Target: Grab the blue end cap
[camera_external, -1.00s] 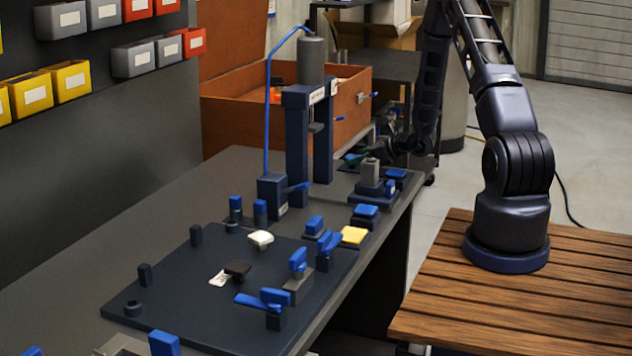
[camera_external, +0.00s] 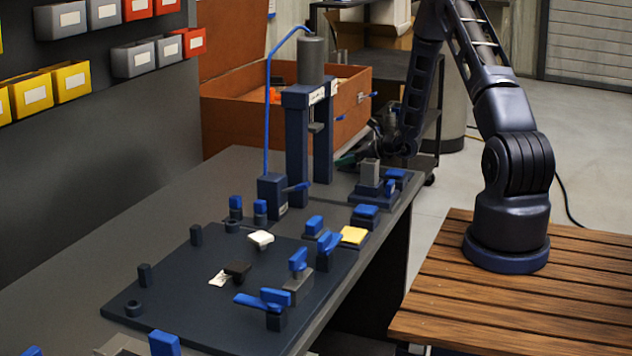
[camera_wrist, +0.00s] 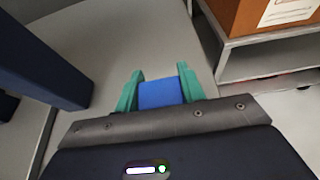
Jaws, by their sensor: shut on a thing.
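The blue end cap (camera_wrist: 158,94) shows in the wrist view as a blue block between the two green fingers of my gripper (camera_wrist: 157,82). The fingers touch it from both sides, so my gripper is shut on it. In the external view my gripper (camera_external: 347,160) is small, over the far right end of the bench beside the press. The cap is not clearly visible in the external view.
The dark blue press (camera_external: 297,150) stands left of my gripper. A grey post on a blue-topped fixture (camera_external: 369,172) stands just in front of it. The orange box (camera_external: 232,122) is behind. Several blue-handled clamps crowd the dark plate (camera_external: 185,290).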

